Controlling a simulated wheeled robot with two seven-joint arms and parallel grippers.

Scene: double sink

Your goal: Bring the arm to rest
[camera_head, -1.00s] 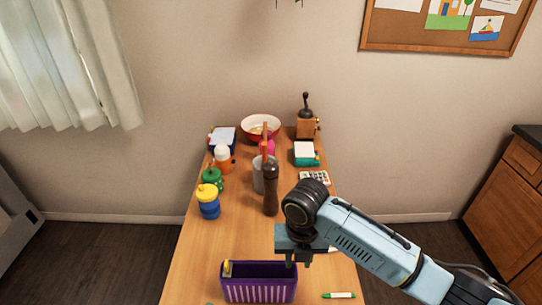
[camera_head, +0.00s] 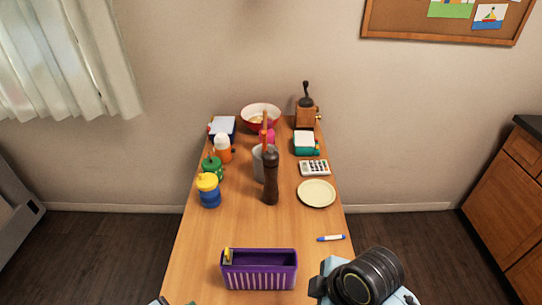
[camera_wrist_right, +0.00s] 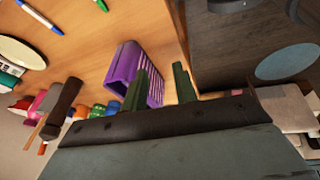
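My right arm (camera_head: 365,277) is folded back at the bottom right of the head view, beside the near right part of the table. In the right wrist view the two dark green fingers of my right gripper (camera_wrist_right: 160,70) stand apart with nothing between them. The purple basket (camera_wrist_right: 124,66) shows beyond them, apart from the fingers. The same basket (camera_head: 259,283) sits near the front of the table in the head view. Of my left arm, at most a sliver shows at the bottom edge; its fingers cannot be made out.
The wooden table (camera_head: 215,235) holds a dark pepper mill (camera_head: 271,180), a cream plate (camera_head: 317,193), a blue pen (camera_head: 331,238), a yellow-lidded blue jar (camera_head: 208,190), a calculator (camera_head: 315,168) and a grinder (camera_head: 306,112). The tabletop between mill and basket is clear.

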